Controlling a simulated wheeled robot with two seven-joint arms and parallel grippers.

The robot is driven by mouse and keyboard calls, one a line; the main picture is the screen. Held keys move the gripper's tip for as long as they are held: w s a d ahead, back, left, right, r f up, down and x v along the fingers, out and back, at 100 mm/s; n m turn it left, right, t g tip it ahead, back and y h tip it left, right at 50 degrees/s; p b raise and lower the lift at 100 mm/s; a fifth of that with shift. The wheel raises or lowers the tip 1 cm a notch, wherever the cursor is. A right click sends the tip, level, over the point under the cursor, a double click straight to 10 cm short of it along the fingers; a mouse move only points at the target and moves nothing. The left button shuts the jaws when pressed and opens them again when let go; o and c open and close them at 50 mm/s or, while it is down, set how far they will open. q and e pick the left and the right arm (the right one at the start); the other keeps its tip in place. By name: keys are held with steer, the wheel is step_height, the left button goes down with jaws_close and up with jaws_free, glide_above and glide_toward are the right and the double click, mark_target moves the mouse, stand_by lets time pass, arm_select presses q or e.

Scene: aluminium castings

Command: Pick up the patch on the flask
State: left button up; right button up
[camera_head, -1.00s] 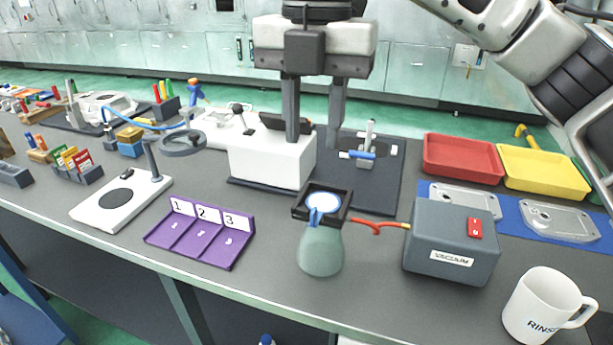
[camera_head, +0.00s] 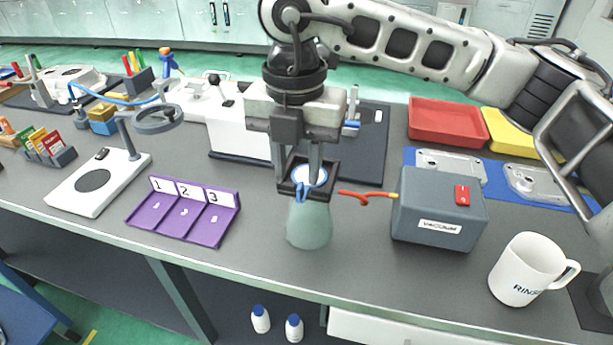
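The flask (camera_head: 309,226) is pale green and stands upright near the bench's front edge. A black square frame (camera_head: 326,188) sits on its mouth. The patch (camera_head: 309,174) is a pale disc with a blue edge inside that frame, and a blue strip (camera_head: 300,191) hangs over the front. My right gripper (camera_head: 298,180) points straight down over the frame with its two fingers apart and nothing seen between them. Its fingertips are at the patch and partly hide it; I cannot tell whether they touch it. My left gripper is not in view.
A grey vacuum box (camera_head: 440,208) with a red hose (camera_head: 365,197) stands right of the flask. A white mug (camera_head: 522,268) is at the front right. A purple numbered tray (camera_head: 180,212) lies to the left. Red (camera_head: 450,123) and yellow (camera_head: 508,134) trays are behind.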

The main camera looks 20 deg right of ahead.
mark_target(299, 189)
steer(key=shift+w+d+f, duration=0.1)
steer(key=shift+d+f, duration=0.05)
steer(key=shift+f, duration=1.65)
jaws_close()
steer(key=shift+r, duration=0.1)
